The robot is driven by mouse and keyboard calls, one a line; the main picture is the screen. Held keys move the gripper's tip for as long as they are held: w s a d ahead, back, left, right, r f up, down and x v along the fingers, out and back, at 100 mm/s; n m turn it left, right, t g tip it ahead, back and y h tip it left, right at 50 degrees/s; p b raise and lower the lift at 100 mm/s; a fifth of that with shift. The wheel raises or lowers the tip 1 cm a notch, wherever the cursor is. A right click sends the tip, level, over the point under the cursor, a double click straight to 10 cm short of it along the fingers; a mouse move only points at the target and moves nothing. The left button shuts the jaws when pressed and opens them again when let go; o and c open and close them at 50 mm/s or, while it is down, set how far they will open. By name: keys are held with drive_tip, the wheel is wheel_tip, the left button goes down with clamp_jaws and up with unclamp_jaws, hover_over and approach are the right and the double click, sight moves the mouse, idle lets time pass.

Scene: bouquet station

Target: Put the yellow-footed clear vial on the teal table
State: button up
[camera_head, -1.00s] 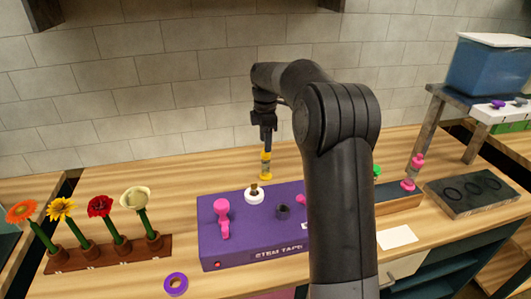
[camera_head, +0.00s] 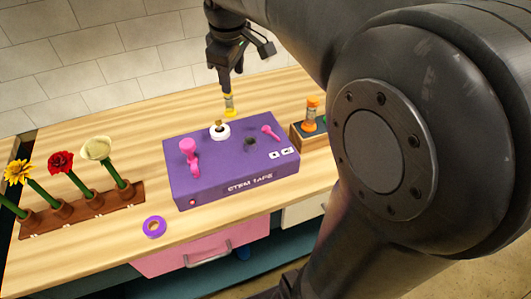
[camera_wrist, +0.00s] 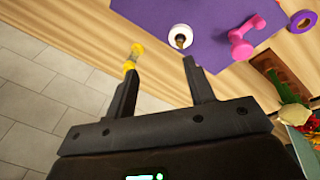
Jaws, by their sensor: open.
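The yellow-footed clear vial (camera_head: 229,104) stands upright behind the purple box, with yellow at its top and foot. My gripper (camera_head: 225,82) is above the vial in the head view, pointing down. In the wrist view the vial (camera_wrist: 133,58) shows just beyond the left fingertip, not centred between the fingers. My gripper (camera_wrist: 160,65) is open, its two fingers apart with nothing between them. I cannot tell whether a finger touches the vial. I cannot make out a teal table top for certain.
The purple stem tape box (camera_head: 235,165) carries a white ring (camera_head: 219,131) and pink handles. An orange vial (camera_head: 312,108) stands in a tray to its right. A purple tape roll (camera_head: 154,227) and a flower rack (camera_head: 85,210) are left. The tiled wall is close behind.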

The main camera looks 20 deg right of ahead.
drive_tip(key=s+f+m+t, duration=0.1)
drive_tip(key=s+f+m, duration=0.2)
drive_tip(key=s, duration=0.7)
drive_tip(key=s+f+m+t, duration=0.1)
drive_tip(key=s+f+m, duration=0.2)
drive_tip(key=s+m, duration=0.3)
drive_tip(key=s, duration=0.4)
drive_tip(key=shift+f+t+y, duration=0.15)
drive_tip(key=shift+t+y, duration=0.15)
drive_tip(key=shift+t, duration=0.1)
